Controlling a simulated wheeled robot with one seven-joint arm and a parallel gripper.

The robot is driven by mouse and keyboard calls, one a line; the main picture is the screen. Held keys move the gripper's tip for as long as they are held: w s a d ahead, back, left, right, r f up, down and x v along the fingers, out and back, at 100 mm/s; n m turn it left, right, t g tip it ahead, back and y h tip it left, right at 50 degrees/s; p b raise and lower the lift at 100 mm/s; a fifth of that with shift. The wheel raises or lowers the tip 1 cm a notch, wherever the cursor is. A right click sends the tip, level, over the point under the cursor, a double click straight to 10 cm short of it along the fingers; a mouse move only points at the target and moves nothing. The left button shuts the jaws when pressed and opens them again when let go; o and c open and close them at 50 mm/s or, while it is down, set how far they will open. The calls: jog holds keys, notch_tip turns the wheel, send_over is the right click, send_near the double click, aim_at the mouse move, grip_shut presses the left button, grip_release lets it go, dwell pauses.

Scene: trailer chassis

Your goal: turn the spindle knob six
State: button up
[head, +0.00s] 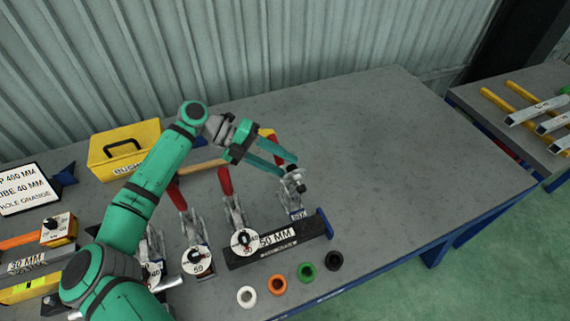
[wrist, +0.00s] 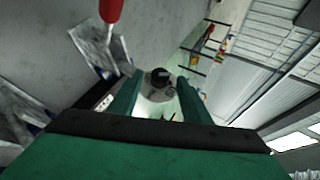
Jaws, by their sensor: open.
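The rightmost clamp on the bench bears a label that seems to read SIX (head: 298,213). Its spindle knob (head: 297,177) is a small metal and dark piece at the top. My gripper (head: 290,168) is open, with its two green fingers reaching down to the right at this knob. In the wrist view, a dark round knob (wrist: 160,75) on a pale base shows between the tips of my open gripper (wrist: 157,88). I see a gap on each side of it. I cannot tell how deep it sits between the fingers.
Clamps with red handles (head: 225,180) and white dials (head: 245,242) stand left of it, by a 50 MM bar (head: 275,238). White, orange, green and black rings (head: 334,260) lie in front. A yellow box (head: 125,148) stands behind left. The bench's right side (head: 400,150) is clear.

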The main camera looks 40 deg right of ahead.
jog(key=v, duration=0.9)
jog(key=s+d+r+n+t+y, duration=0.3)
jog(key=d+r+n+t+y, duration=0.15)
jog(key=d+y, duration=0.3)
jog(key=x, duration=0.9)
jog(key=shift+s+a+f+g, duration=0.2)
jog(key=shift+s+f+g, duration=0.1)
jog(key=shift+s+g, duration=0.05)
jog(key=shift+n, duration=0.25)
jog(key=c, duration=1)
jog(key=shift+w+a, duration=0.1)
jog(key=shift+c, duration=0.2)
